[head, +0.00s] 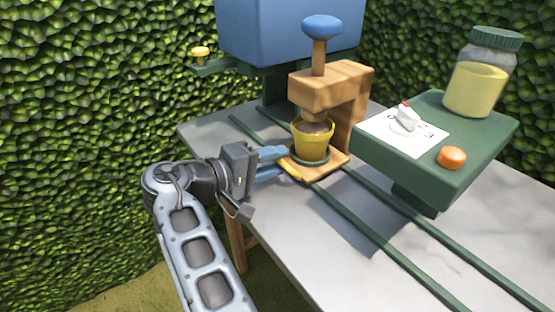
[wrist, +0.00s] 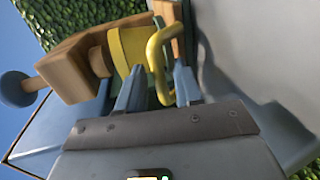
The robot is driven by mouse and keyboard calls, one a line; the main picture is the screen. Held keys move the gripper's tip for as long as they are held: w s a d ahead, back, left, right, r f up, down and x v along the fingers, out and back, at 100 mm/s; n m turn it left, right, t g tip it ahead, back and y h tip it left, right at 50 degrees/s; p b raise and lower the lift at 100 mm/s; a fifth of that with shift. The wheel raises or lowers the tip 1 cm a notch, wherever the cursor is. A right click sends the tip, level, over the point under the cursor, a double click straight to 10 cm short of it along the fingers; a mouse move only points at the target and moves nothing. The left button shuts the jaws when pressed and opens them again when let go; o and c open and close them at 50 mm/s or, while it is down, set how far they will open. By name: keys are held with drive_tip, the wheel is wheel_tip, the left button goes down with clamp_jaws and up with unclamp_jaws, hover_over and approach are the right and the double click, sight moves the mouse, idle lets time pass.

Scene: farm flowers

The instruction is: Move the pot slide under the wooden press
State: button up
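The pot slide (head: 331,167) is a small wooden tray on green rails, with a yellow handle (head: 289,170) at its front left. A yellow pot (head: 312,145) with brown soil stands upright on it. The wooden press (head: 335,85), with a blue knob on top, has its plunger directly above the pot; I cannot tell whether they touch. My gripper (head: 271,163) is at the handle, its two blue fingers apart. In the wrist view, the handle (wrist: 154,55) lies between the spread fingers (wrist: 158,92), with a gap visible.
A green stand (head: 450,185) on the right holds a jar (head: 478,82) of yellow contents, a white card with a dial and an orange button (head: 451,157). A blue hopper (head: 290,30) is behind. The rails run clear toward the front right across the grey table (head: 335,270).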

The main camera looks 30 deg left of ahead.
drive_tip(key=v, duration=0.6)
drive_tip(key=shift+s+a, duration=0.1)
drive_tip(key=shift+s, duration=0.15)
